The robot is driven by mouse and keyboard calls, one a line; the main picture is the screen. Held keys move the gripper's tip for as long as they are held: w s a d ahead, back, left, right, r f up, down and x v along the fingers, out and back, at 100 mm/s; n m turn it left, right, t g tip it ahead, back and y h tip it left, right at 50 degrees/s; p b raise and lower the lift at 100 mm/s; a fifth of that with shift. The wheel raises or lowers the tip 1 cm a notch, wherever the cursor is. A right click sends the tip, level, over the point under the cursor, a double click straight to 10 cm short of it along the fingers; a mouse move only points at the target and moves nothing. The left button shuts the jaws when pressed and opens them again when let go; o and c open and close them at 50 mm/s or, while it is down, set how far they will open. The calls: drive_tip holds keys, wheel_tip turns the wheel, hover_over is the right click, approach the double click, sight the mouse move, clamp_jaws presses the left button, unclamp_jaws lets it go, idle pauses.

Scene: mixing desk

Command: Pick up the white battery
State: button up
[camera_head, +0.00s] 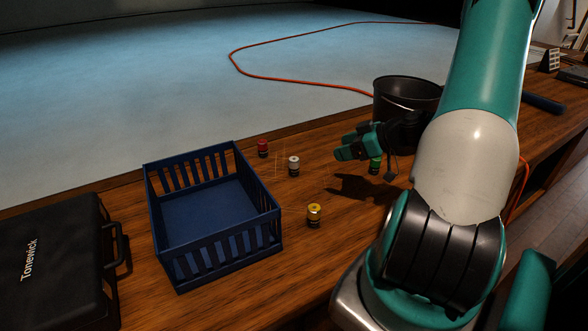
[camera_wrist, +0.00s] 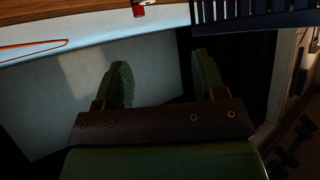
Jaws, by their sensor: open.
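The white battery (camera_head: 294,166) stands upright on the wooden desk in the head view, with a dark lower part. It is right of the blue crate (camera_head: 276,228) and is not seen in the wrist view. My gripper (camera_head: 345,146) is right of the white battery, apparently above the desk, and apart from it. In the wrist view my gripper (camera_wrist: 163,78) has its two fingers spread with nothing between them.
A red battery (camera_head: 262,148) stands behind the white one, a yellow battery (camera_head: 314,215) in front. A green battery (camera_head: 375,166) is partly hidden by my gripper. A black bucket (camera_head: 405,88) stands behind my arm; a black case (camera_head: 60,260) lies far left.

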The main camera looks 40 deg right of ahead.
drive_tip(key=p, duration=0.3)
approach(294, 158)
drive_tip(key=shift+w+a+f, duration=0.85)
drive_tip(key=shift+w+f, duration=0.1)
drive_tip(key=shift+w+d+p+x, duration=0.15)
drive_tip(key=shift+p+x, duration=0.25)
drive_tip(key=shift+x, duration=0.95)
drive_tip(key=shift+w+d+p+x, duration=0.15)
drive_tip(key=shift+p+x, duration=0.25)
drive_tip(key=shift+x, duration=0.95)
drive_tip(key=shift+s+r, duration=0.1)
drive_tip(key=shift+s, duration=0.05)
drive_tip(key=c, duration=1.1)
drive_tip(key=shift+r, duration=0.1)
